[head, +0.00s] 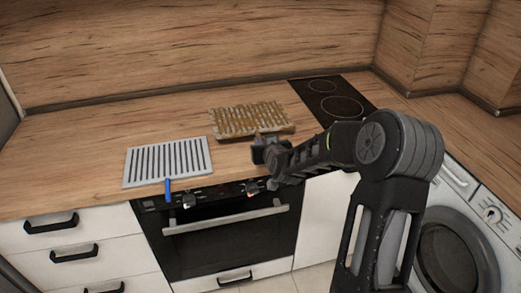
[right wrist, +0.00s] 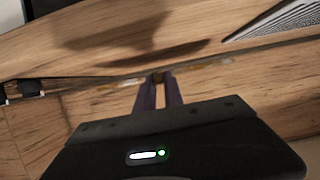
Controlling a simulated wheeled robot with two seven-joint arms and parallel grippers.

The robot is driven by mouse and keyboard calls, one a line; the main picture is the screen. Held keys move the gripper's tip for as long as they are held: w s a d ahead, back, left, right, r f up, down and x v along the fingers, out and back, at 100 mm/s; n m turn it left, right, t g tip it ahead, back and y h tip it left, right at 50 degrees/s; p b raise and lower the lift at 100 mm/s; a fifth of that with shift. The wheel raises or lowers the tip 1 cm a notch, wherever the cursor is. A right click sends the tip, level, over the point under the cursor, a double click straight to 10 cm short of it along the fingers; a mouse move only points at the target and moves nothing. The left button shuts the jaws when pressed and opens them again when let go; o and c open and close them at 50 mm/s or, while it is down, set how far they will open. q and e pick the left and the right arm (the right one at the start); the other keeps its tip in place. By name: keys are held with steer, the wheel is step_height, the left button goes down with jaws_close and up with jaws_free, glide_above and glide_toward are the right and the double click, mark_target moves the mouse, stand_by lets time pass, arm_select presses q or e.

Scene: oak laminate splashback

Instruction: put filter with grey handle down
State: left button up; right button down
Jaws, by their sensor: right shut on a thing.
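A brown, greasy-looking ribbed filter (head: 252,119) is over the middle of the wooden counter, just beyond my right gripper (head: 260,145). In the right wrist view the gripper's fingers (right wrist: 158,82) are closed together on the filter's near side, and the filter shows nearly edge-on as a thin brownish strip. The gripper hides its handle, so I cannot make out the handle's colour. A shadow lies on the counter beyond it; the filter seems slightly raised, but I cannot tell whether an edge touches. My left gripper is not in view.
A clean grey slatted filter (head: 168,161) with a blue handle (head: 168,189) lies flat at the counter's front edge on the left. A black hob (head: 333,97) is at the right. The oven (head: 215,235) is below. Counter (head: 60,165) on the far left is clear.

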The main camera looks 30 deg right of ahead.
steer(key=shift+r, duration=0.1)
steer(key=shift+f+p, duration=0.3)
steer(key=shift+f, duration=1.6)
steer(key=shift+f+b, duration=0.6)
steer(key=shift+b, duration=0.3)
steer(key=c, duration=1.5)
jaws_free()
steer(key=shift+o, duration=0.2)
